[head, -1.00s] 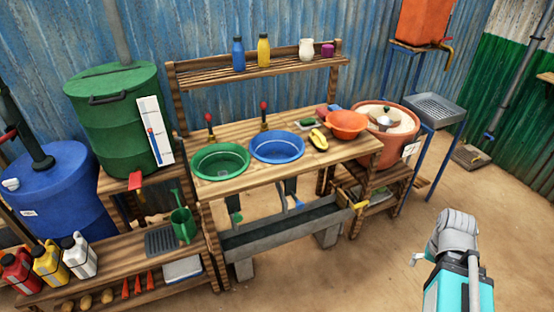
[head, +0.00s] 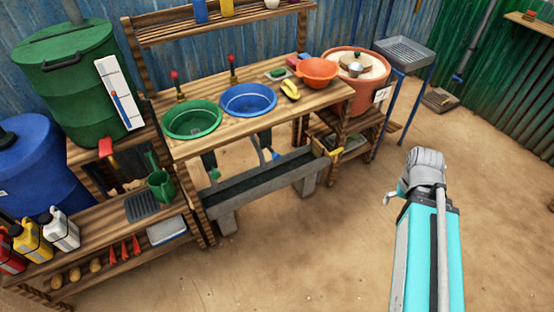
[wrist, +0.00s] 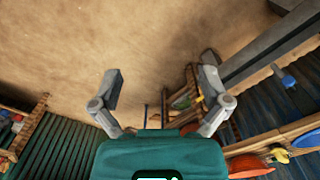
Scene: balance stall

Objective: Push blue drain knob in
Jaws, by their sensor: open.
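The blue basin (head: 249,112) is set in the wooden bench, right of the green basin (head: 193,134). A small blue drain knob (head: 275,156) shows below the blue basin, under the bench top and above the grey trough. In the wrist view, a blue knob (wrist: 289,81) shows at the right beside a grey edge. My gripper (wrist: 161,88) is open and empty, with its two fingers wide apart and well away from the knob. In the head view my arm rises at the lower right, over bare floor, and the fingertips cannot be made out.
The grey trough (head: 262,180) runs below the bench front. A low shelf with bottles and a green watering can (head: 161,186) stands to the left. An orange bowl (head: 318,72) and a clay pot (head: 357,100) are at the right. The sandy floor in front is clear.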

